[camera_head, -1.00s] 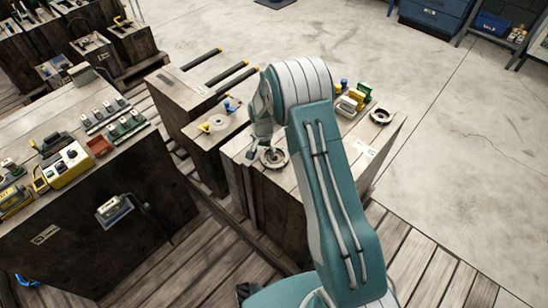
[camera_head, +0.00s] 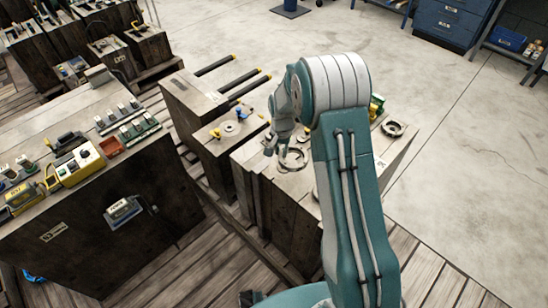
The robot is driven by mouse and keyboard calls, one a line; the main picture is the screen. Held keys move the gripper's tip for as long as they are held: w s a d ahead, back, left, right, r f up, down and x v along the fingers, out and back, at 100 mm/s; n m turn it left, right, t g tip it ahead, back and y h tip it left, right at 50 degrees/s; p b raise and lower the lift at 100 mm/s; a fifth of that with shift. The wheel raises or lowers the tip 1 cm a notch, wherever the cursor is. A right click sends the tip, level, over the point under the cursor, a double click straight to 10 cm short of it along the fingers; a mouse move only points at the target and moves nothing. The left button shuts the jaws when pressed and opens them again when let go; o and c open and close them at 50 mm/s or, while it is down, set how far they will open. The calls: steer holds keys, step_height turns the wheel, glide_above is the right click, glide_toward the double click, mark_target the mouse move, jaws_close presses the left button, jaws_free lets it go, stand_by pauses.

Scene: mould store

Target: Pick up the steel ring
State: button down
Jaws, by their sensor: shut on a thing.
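The steel ring (camera_head: 293,165), a round grey ring with an open middle, is at the top of the near wooden block (camera_head: 262,167), towards its left side. My gripper (camera_head: 281,151) reaches down to the ring's left rim and is shut on it. The fingertips are small and partly hidden by my own wrist. I cannot tell whether the ring rests on the block or is slightly raised.
A second round ring-like part (camera_head: 393,128) lies on the block's right end, beside a green and yellow item (camera_head: 376,104). A lower block (camera_head: 217,143) stands behind left.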

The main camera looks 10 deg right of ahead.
steer(key=s+d+r, duration=0.5)
steer(key=d+r, duration=0.2)
steer(key=d, duration=0.3)
steer(key=shift+s, duration=0.25)
steer(key=shift+a, duration=0.1)
